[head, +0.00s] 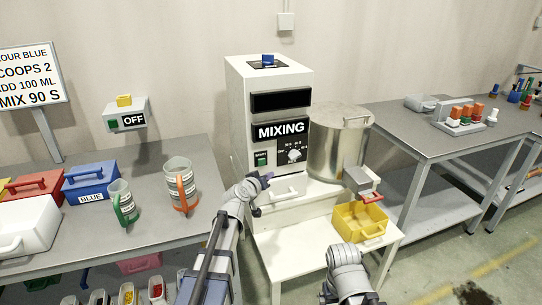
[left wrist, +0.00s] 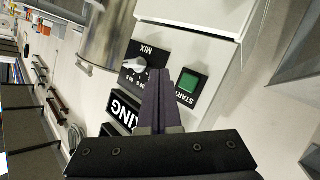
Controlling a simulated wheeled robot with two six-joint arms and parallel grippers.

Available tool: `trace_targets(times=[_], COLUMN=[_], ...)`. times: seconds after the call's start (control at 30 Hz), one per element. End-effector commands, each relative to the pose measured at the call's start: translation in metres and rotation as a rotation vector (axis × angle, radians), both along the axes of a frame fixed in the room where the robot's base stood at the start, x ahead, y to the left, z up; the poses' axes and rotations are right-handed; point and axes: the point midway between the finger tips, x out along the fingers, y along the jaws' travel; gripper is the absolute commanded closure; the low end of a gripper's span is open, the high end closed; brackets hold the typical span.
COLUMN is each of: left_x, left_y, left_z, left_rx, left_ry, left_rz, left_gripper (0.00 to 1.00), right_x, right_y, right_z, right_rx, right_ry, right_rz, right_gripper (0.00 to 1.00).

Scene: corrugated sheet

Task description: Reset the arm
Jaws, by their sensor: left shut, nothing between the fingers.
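My left gripper (head: 267,178) is shut and empty in front of the white mixing machine (head: 238,105). In the left wrist view its dark fingers (left wrist: 160,95) point at the machine's front, between the round dial (left wrist: 140,64) and the green START button (left wrist: 188,82). I cannot tell whether the fingertips touch the panel. The machine's display (head: 281,130) reads MIXING.
A metal pot (head: 336,150) stands right of the machine. A yellow bin (head: 350,222) sits below it on the white stand. Two measuring jugs, green-handled (head: 122,205) and orange-handled (head: 181,182), stand on the left table. A grey bench (head: 405,122) is at right.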

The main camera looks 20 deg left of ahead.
Motion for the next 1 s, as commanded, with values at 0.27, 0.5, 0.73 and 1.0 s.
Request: trace_targets(times=[0.27, 0.5, 0.73, 1.0], left_x=[-0.067, -0.195, -0.298, -0.34], left_y=[-0.11, -0.18, -0.176, -0.161], left_z=[-0.057, -0.127, -0.152, -0.115], left_rx=[0.117, 0.348, 0.575, 0.694], left_ry=[0.27, 0.699, 1.038, 1.197], left_rz=[-0.277, -0.509, -0.543, -0.501], left_gripper=[1.0, 1.0, 1.0, 1.0], right_x=[0.0, 0.0, 0.0, 0.0], right_y=[0.0, 0.0, 0.0, 0.0], right_z=[0.0, 0.0, 0.0, 0.037], right_rx=[0.0, 0.0, 0.0, 0.0], right_ry=[0.0, 0.0, 0.0, 0.0], right_rz=[0.0, 0.0, 0.0, 0.0], right_gripper=[0.12, 0.12, 0.12, 0.12])
